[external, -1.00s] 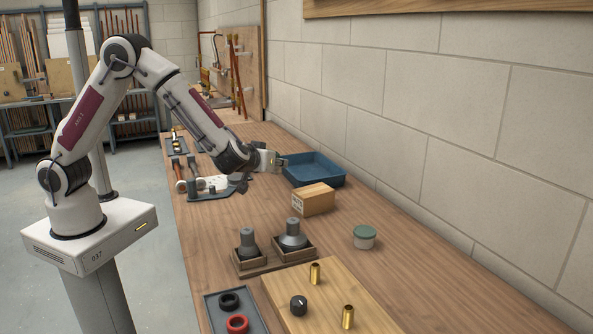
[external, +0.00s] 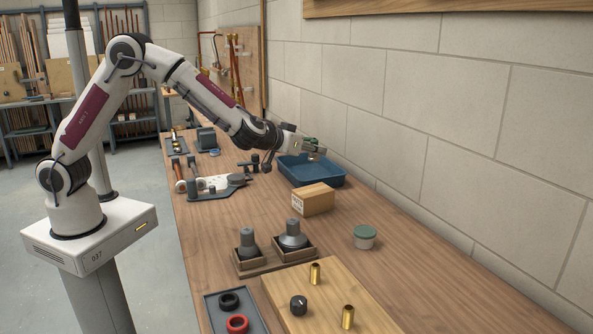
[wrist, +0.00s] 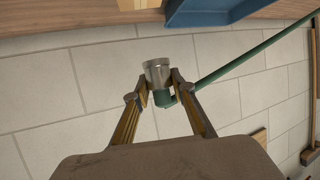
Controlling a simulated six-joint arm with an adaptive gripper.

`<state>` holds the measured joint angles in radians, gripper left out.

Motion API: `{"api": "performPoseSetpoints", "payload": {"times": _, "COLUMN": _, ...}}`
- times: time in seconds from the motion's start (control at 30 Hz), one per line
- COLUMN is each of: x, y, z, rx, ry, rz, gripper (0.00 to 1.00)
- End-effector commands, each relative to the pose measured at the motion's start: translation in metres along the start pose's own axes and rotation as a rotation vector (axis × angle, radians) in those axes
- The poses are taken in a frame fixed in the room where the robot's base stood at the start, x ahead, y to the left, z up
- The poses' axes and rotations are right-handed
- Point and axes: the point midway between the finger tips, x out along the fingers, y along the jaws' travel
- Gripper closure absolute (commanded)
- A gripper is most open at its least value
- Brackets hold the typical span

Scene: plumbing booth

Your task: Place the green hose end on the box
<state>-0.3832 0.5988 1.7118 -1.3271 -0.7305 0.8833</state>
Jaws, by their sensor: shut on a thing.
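My gripper (external: 313,151) is shut on the green hose end (wrist: 159,82), which has a silver metal collar and a green part below it. In the wrist view both fingertips (wrist: 157,92) press on its sides. A green hose (wrist: 240,60) stretches from it to the upper right. In the external view only a small green bit shows at my gripper, raised above the blue tray. The box (external: 314,199), brown cardboard with a white label, sits on the bench just in front of the tray, below my gripper.
The blue tray (external: 333,178) lies behind the box, near the wall. A green-lidded tub (external: 365,237) stands to the box's right. Two grey fittings (external: 292,236) sit in wooden holders nearer the camera. A tool holder (external: 215,187) lies to the left.

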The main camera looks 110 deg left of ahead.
Motion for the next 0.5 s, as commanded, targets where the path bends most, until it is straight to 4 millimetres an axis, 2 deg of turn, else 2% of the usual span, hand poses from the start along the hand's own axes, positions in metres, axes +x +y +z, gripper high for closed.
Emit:
{"api": "performPoseSetpoints", "payload": {"times": 0.23, "x": 0.004, "y": 0.0, "z": 0.009, "rx": 0.001, "ry": -0.001, "rz": -0.001, "gripper": 0.97}}
{"api": "performPoseSetpoints", "payload": {"times": 0.5, "x": 0.017, "y": 0.0, "z": 0.042, "rx": 0.002, "ry": -0.002, "rz": -0.001, "gripper": 0.97}}
